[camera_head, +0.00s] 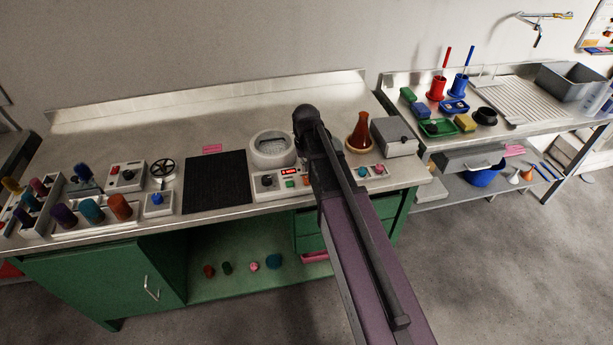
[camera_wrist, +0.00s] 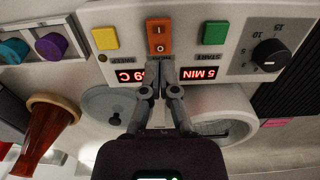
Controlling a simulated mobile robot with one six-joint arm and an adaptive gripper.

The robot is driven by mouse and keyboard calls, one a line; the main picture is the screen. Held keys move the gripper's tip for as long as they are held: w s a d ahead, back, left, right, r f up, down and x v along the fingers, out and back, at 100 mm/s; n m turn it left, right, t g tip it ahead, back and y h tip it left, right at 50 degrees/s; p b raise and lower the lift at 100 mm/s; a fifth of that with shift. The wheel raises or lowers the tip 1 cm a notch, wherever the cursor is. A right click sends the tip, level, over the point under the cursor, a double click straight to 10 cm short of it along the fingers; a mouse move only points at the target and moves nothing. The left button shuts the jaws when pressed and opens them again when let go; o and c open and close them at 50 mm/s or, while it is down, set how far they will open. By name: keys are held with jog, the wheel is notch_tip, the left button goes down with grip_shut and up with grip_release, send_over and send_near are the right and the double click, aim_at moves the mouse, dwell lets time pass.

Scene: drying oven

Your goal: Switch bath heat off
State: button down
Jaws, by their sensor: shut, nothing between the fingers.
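The bath's control panel (camera_head: 265,193) sits at the bench front, with the round white bath (camera_head: 272,152) behind it. In the wrist view the panel fills the upper part, seen upside down. An orange I/O rocker switch (camera_wrist: 158,36) stands between a green START button (camera_wrist: 215,33) and a yellow SWEEP button (camera_wrist: 105,38). Red displays, one reading 5 MIN (camera_wrist: 198,73), are lit. My gripper (camera_wrist: 160,66) is shut and empty, its fingertips just beside the orange switch; contact cannot be told. In the head view my arm hides the gripper.
A black dial (camera_wrist: 270,52) is on the panel's right in the wrist view. An amber flask (camera_head: 359,135) and a grey box (camera_head: 395,137) stand right of my arm. A black mat (camera_head: 216,182) lies left of the panel. A small panel with coloured knobs (camera_head: 373,171) is nearby.

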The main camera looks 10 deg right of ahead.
aim_at(306, 177)
jog(key=shift+r+p, duration=1.85)
jog(key=shift+r, duration=0.2)
jog(key=s, duration=1.6)
dwell(0.6)
